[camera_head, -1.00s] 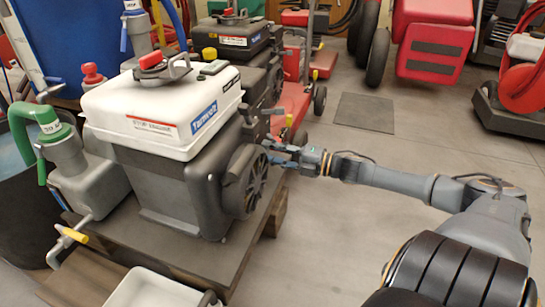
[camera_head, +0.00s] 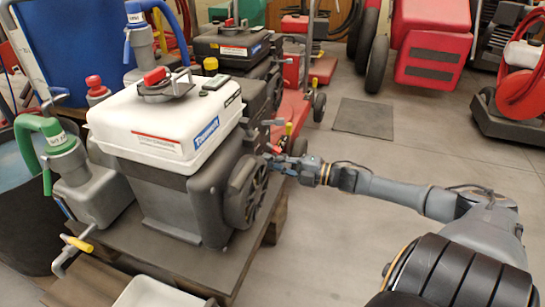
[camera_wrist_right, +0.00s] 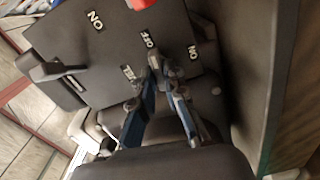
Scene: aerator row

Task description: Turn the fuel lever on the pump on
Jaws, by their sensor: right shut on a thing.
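The pump (camera_head: 180,190) has a grey body and a white tank top and stands on a wooden pallet. My right gripper (camera_head: 275,160) reaches its right side from the right. In the right wrist view, a dark panel bears the labels ON, OFF and FUEL. There the blue fingers of my right gripper (camera_wrist_right: 162,72) are shut beside the FUEL label, between OFF and the right-hand ON. They close on the fuel lever, which is mostly hidden between the fingertips. My left gripper is not in view.
A similar black pump (camera_head: 228,42) and a red cart (camera_head: 300,100) stand behind. A green-handled fitting (camera_head: 40,135) and a yellow-handled valve (camera_head: 78,243) are on the left.

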